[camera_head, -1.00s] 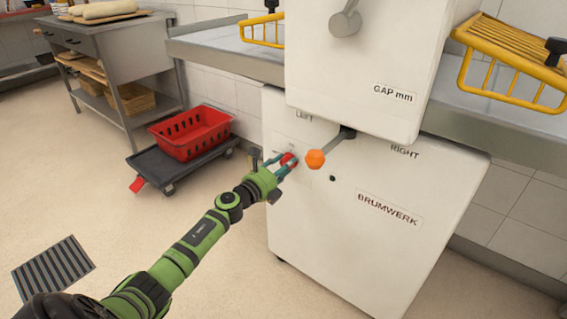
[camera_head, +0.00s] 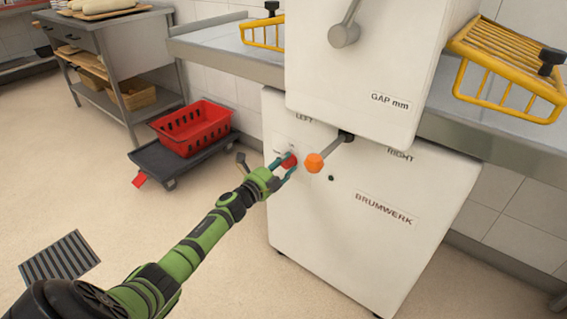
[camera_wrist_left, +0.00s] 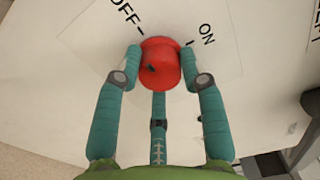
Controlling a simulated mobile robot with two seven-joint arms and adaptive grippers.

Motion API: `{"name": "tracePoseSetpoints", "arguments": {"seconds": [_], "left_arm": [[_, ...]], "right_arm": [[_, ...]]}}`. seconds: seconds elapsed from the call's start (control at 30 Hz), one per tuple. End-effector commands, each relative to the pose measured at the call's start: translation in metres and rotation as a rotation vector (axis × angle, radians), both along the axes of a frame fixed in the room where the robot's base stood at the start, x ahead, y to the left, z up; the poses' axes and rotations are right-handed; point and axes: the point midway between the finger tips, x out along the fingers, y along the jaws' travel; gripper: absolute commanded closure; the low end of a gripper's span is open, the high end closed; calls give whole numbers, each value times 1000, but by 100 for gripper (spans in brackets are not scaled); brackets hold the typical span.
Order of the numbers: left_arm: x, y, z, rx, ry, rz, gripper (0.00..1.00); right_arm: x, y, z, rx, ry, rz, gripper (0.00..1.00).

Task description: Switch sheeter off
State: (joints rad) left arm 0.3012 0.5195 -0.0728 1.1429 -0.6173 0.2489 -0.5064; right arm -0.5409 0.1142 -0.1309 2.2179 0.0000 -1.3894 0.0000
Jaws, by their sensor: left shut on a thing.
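The sheeter (camera_head: 335,235) is a white cabinet marked BRUMWERK, with a red knob (camera_head: 290,160) on its lower front face. My left gripper (camera_head: 285,165) is at this knob. In the left wrist view the red knob (camera_wrist_left: 161,62) sits between the teal fingers, which are shut on it from both sides. The plate behind it (camera_wrist_left: 95,45) reads OFF at the upper left and ON at the upper right, each with a black tick. I cannot tell which tick the knob points to. My right gripper is not in view.
A lever with an orange end (camera_head: 314,163) sticks out just right of the knob, close to my left fingers. Yellow wire guards (camera_head: 510,75) stand on the side tables. A red crate (camera_head: 193,128) sits on a low dolly at the left. The floor there is open.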

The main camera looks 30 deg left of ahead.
Motion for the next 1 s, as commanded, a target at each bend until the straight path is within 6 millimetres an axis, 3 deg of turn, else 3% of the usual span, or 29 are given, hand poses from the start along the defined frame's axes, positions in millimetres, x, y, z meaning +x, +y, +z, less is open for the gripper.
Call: {"name": "tracePoseSetpoints", "arguments": {"seconds": [0.7, 0.73, 0.77, 0.8, 1.0], "left_arm": [[0, -7, -4, -83, 9, -15, 92], [0, -7, -3, -83, 9, -15, 52], [0, -8, -3, -82, 9, -15, 40], [0, -7, -3, -82, 9, -14, 36], [0, -4, -2, -79, 7, -8, 36]], "right_arm": [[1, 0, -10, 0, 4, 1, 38], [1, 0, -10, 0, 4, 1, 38], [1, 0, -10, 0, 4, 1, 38], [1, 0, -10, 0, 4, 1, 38], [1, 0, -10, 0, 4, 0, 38]]}}
